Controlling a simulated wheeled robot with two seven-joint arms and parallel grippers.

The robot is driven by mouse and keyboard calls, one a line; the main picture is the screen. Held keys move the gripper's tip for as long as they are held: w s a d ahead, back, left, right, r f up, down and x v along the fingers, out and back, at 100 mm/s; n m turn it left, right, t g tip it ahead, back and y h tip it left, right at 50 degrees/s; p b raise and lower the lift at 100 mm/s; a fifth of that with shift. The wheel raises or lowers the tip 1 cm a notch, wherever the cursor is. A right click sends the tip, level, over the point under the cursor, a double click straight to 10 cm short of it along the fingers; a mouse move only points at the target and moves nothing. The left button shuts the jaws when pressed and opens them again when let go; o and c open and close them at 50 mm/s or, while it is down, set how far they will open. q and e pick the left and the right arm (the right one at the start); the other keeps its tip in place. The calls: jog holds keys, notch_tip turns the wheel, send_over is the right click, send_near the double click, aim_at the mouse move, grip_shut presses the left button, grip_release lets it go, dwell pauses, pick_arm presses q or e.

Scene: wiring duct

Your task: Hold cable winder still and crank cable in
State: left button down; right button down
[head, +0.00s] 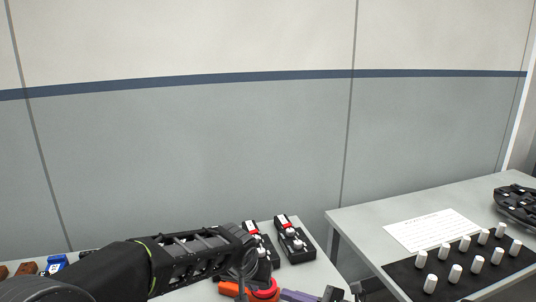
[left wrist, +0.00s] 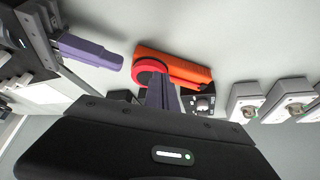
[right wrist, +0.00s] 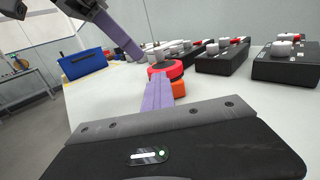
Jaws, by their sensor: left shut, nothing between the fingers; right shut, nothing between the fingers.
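The cable winder is an orange body (head: 229,289) with a round red part (head: 265,292), low in the head view and partly hidden by my left arm. In the left wrist view its orange body (left wrist: 180,65) and red part (left wrist: 148,68) lie just beyond my left gripper (left wrist: 160,82), which is shut and empty. In the right wrist view my right gripper (right wrist: 158,80) is shut and empty, pointing at the red part (right wrist: 168,67). Whether either gripper touches the winder I cannot tell. My right gripper's purple fingers show in the head view (head: 299,296). I cannot make out the cable.
Black boxes with knobs and red parts (head: 294,241) stand behind the winder. A blue object (head: 55,264) and brown blocks (head: 26,268) sit far left. A right-hand table holds a paper sheet (head: 432,229), a black mat (head: 407,274) with several white pegs, and a black tray (head: 516,204).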

pick_arm(q)
jog(key=shift+s+a, duration=0.1)
jog(key=shift+s, duration=0.05)
notch_tip(320, 180, up, 6)
dwell(0.7)
pick_arm(e)
jog(key=c, duration=2.2)
grip_release()
jog(key=c, duration=1.7)
grip_release()
jog(key=shift+d, duration=0.1)
jog(key=v, duration=1.1)
jog(key=shift+s+d, duration=0.25)
jog(key=shift+d, duration=0.1)
